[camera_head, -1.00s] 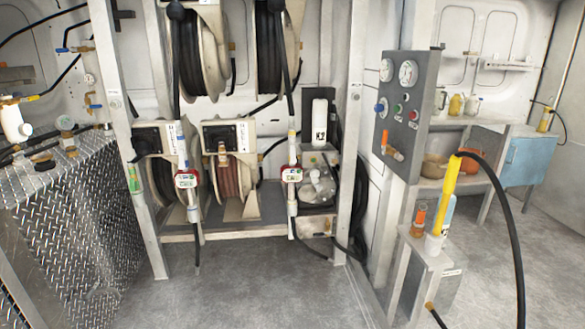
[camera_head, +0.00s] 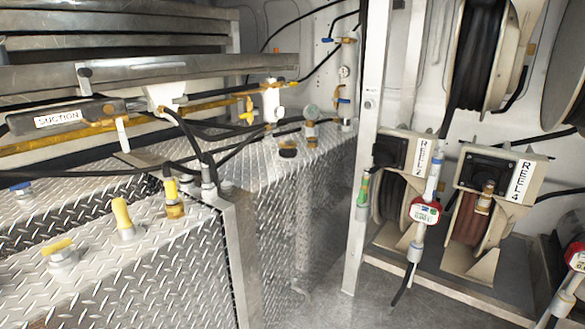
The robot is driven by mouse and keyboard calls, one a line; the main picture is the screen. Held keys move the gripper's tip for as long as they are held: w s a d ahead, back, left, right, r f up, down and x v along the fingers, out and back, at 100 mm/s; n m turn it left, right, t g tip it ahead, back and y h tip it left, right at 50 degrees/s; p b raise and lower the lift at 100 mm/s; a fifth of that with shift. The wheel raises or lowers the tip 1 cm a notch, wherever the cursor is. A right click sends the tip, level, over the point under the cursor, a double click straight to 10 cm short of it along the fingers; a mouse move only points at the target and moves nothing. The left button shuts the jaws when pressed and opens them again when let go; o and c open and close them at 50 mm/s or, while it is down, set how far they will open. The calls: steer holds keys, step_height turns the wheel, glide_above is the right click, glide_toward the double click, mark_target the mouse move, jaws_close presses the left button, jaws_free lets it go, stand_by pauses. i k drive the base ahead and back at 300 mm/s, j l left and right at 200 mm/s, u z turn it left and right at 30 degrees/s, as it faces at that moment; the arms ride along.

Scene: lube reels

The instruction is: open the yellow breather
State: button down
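Several yellow fittings stand on the diamond-plate tank top (camera_head: 90,282) at the lower left, and I cannot tell for sure which is the breather. One is a yellow lever (camera_head: 57,246) lying across a grey round base. One is a tilted yellow cylinder (camera_head: 122,213) on a pale round base. One is a short yellow and amber fitting (camera_head: 173,198) near the tank's back corner. A smaller yellow handle (camera_head: 247,108) shows farther back by a white fitting (camera_head: 272,100). My gripper is not in view.
A suction pipe (camera_head: 60,118) with a label and black hoses (camera_head: 190,140) run above the tanks. A second diamond-plate tank (camera_head: 300,190) stands behind. Hose reels (camera_head: 470,215) and a metal post (camera_head: 364,150) are at the right. Grey floor (camera_head: 325,305) is clear at bottom centre.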

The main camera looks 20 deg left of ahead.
mark_target(57, 251)
steer(key=i+l+u, duration=0.1)
steer(key=u, duration=0.3)
steer(key=i+l+u, duration=0.15)
steer(key=u, duration=0.25)
steer(key=i+l+u, duration=0.2)
steer(key=u, duration=0.25)
steer(key=i+l+u, duration=0.1)
steer(key=u, duration=0.3)
steer(key=l+u, duration=0.4)
steer(key=i+l+u, duration=0.15)
steer(key=l+u, duration=0.15)
steer(key=i+l+u, duration=0.1)
steer(key=l+u, duration=0.25)
steer(key=i+l+u, duration=0.1)
steer(key=l+u, duration=0.2)
